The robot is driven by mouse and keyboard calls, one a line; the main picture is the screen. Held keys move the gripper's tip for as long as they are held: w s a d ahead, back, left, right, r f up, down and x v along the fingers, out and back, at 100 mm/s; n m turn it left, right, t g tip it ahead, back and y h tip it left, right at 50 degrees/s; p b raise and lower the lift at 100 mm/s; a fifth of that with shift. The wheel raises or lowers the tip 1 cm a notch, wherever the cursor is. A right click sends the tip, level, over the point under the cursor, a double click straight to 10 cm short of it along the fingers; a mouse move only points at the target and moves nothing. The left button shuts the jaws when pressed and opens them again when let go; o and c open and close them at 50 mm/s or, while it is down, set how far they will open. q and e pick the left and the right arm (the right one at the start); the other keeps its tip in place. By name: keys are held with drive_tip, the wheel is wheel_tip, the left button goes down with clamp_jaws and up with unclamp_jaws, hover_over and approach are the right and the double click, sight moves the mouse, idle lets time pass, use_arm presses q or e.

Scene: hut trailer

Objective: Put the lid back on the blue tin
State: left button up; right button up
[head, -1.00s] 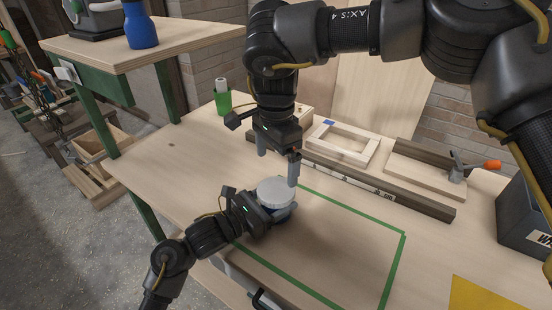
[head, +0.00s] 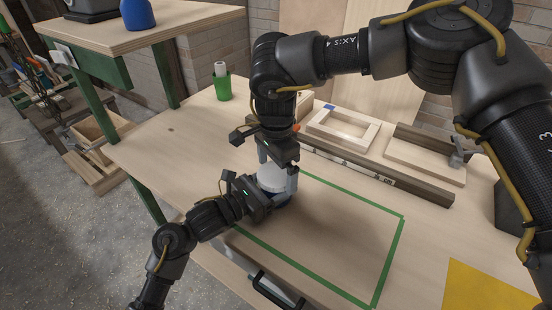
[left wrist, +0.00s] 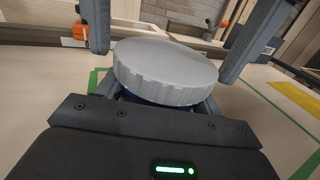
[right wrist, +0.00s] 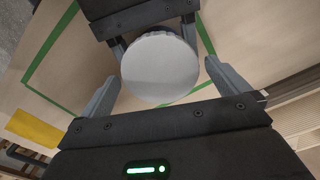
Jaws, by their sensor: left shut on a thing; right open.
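The blue tin (head: 280,199) stands upright on the workbench, with its body mostly hidden. A round, light grey ribbed lid (head: 271,179) rests on top of it; whether it is fully seated I cannot tell. The lid fills the middle of the left wrist view (left wrist: 165,70) and of the right wrist view (right wrist: 160,68). My left gripper (head: 272,203) is shut on the tin's body, below the lid. My right gripper (head: 277,168) is open above, its fingers pointing down on either side of the lid, with gaps visible in the right wrist view.
Green tape (head: 402,240) outlines a rectangle on the bench. Behind are a long dark-edged level (head: 400,182), a wooden frame (head: 343,130) and a clamped board (head: 425,160). A green cup (head: 223,88) stands at the back left. A yellow sheet (head: 485,288) lies front right.

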drive_tip(key=shift+f, duration=0.15)
drive_tip(key=c, duration=0.9)
drive_tip(key=m, duration=1)
drive_tip(key=o, duration=0.9)
